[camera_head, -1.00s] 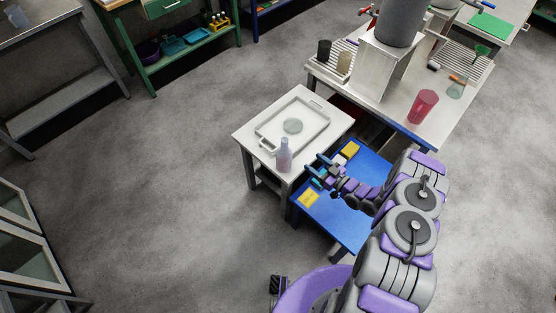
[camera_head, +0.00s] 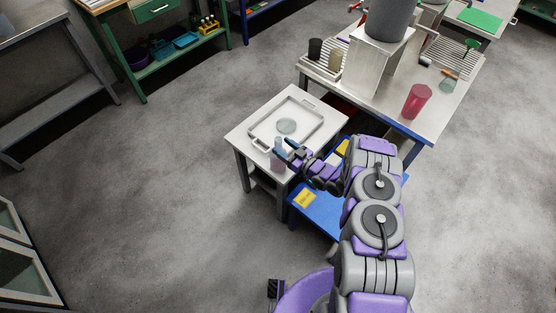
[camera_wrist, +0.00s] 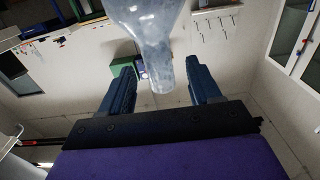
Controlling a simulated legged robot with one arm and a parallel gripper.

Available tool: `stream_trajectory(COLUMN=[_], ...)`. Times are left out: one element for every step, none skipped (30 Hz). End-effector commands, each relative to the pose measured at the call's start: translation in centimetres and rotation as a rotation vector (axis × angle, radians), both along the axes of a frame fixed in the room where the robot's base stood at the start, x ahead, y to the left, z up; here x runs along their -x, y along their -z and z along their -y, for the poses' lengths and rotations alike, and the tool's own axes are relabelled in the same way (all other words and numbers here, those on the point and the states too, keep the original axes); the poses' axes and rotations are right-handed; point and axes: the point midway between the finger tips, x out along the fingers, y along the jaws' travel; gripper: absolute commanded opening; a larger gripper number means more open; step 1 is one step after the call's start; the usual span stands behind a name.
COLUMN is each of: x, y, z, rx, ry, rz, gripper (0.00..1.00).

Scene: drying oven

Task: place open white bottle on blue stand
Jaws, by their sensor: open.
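The bottle (camera_head: 277,160) is pale and translucent and stands at the front edge of the white table, beside the tray. In the wrist view the bottle (camera_wrist: 155,35) shows large, its narrow neck between the two finger pads with gaps on both sides. My gripper (camera_head: 290,149) is open and reaches the bottle from the right; it also shows in the wrist view (camera_wrist: 161,70). The blue stand (camera_head: 322,208) is a low blue table right of the white one. It carries yellow labels or blocks, and my arm hides part of it.
A metal bench behind holds a red beaker (camera_head: 417,100) and several other vessels. The floor to the left is open.

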Motion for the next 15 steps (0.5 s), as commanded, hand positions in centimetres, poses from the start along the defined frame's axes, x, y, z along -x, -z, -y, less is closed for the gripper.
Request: stream_trajectory(x=[-0.2,-0.3,-0.6,-0.8,-1.0,-1.4,-1.7,-2.0,-2.3,-2.5,-2.8,-3.0,-3.1,-3.2,-3.2], y=[0.0,0.0,0.1,0.1,0.1,0.1,0.1,0.1,0.0,0.0,0.0,-0.1,-0.1,-0.1,-0.2], z=[-0.3,-0.5,-0.8,-1.1,-1.5,-2.0,-2.2,-2.6,-3.0,-3.3,-3.5,-3.8,-3.9,-4.0,-4.1], rx=[-0.001,0.0,0.0,0.0,0.0,0.0,-0.001,-0.002,-0.001,-0.001,-0.001,-0.002,-0.003,-0.002,-0.002], ry=[-0.001,-0.001,-0.002,-0.003,-0.003,-0.003,-0.002,-0.003,-0.003,-0.003,-0.002,-0.002,-0.002,-0.001,-0.001], rz=[0.001,0.001,0.001,0.001,0.003,0.003,0.003,0.003,0.003,0.004,0.005,0.004,0.003,0.003,0.003], gripper=[0.63,0.63,0.63,0.63,0.63,0.63,0.63,0.63,0.63,0.63,0.63,0.63,0.63,0.63,0.63])
